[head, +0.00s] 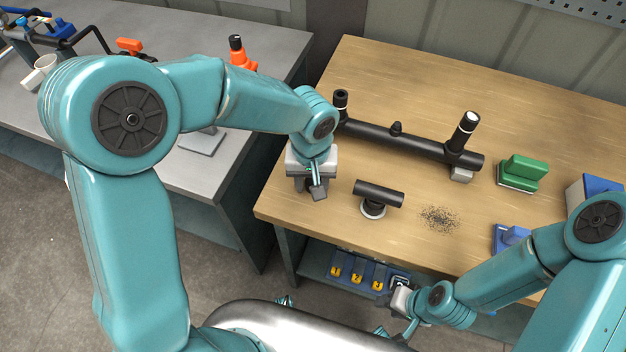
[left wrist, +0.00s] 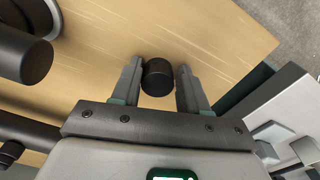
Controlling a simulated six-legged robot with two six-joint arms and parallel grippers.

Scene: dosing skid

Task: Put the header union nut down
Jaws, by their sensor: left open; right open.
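The header union nut is a short black cylinder (left wrist: 158,77). In the left wrist view it sits between the two fingers of my left gripper (left wrist: 158,88), with the fingers apart on either side of it. It appears to be at the wooden bench top; its exact contact is hard to tell. In the head view my left gripper (head: 316,190) is low over the bench's near left corner, mostly covering the nut. My right gripper (head: 391,299) is open and empty in front of the bench, near the lower shelf.
On the wooden bench (head: 420,85) lie a black header pipe (head: 400,142) with upright stubs, a black tee piece (head: 379,193), dark granules (head: 439,218), a green block (head: 523,173) and a blue item (head: 510,238). A grey bench (head: 225,155) with an orange-topped fitting (head: 240,57) stands left.

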